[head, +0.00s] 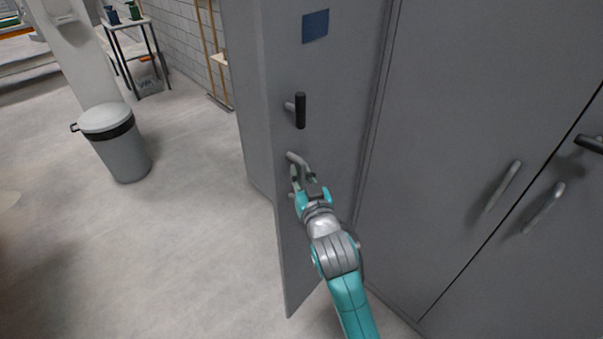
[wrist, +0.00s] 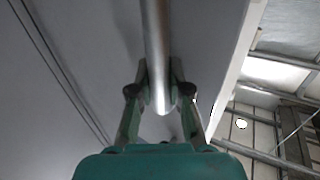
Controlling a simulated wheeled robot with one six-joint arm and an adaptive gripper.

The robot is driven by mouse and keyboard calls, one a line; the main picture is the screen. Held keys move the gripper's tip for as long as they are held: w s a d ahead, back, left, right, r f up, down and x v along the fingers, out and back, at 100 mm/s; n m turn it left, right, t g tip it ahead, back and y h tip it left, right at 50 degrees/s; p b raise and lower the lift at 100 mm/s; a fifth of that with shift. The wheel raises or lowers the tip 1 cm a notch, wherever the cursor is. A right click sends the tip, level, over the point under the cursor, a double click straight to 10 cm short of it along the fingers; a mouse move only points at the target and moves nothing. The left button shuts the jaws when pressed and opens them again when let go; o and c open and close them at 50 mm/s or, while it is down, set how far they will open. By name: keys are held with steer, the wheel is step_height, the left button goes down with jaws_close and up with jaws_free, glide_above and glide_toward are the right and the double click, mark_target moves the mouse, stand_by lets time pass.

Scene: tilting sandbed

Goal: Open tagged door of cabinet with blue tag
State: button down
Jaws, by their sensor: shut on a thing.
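The grey cabinet door (head: 330,75) with the blue tag (head: 315,26) stands swung open, its free edge out over the floor at the left. A black knob-like handle (head: 300,110) sits below the tag. Lower down, a grey bar handle (head: 295,158) is at my gripper (head: 303,178). In the wrist view my gripper (wrist: 160,85) has its two fingers on either side of the metal bar handle (wrist: 156,35), shut on it near its end. The door's edge (wrist: 235,50) shows to the right there. The inside of the cabinet is hidden.
More grey cabinet doors with bar handles (head: 503,186) stand shut at the right. A grey bin (head: 122,153) with a white lid stands on the floor at the left. A small table (head: 128,23) is behind it. The floor between bin and door is clear.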

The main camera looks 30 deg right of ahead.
steer(key=c, duration=1.1)
jaws_free()
steer(key=shift+a+f, duration=0.1)
steer(key=shift+a, duration=0.2)
steer(key=shift+d, duration=0.1)
steer(key=shift+s, duration=0.1)
steer(key=v, duration=1.2)
steer(key=s+a+f+n+g+y, duration=0.1)
steer(key=s+a+f+n+y, duration=0.3)
steer(key=s+f, duration=1)
steer(key=s+a+m+g, duration=0.1)
steer(key=s+a, duration=0.1)
steer(key=s, duration=1.7)
steer(key=shift+r+g, duration=0.25)
steer(key=shift+g, duration=0.05)
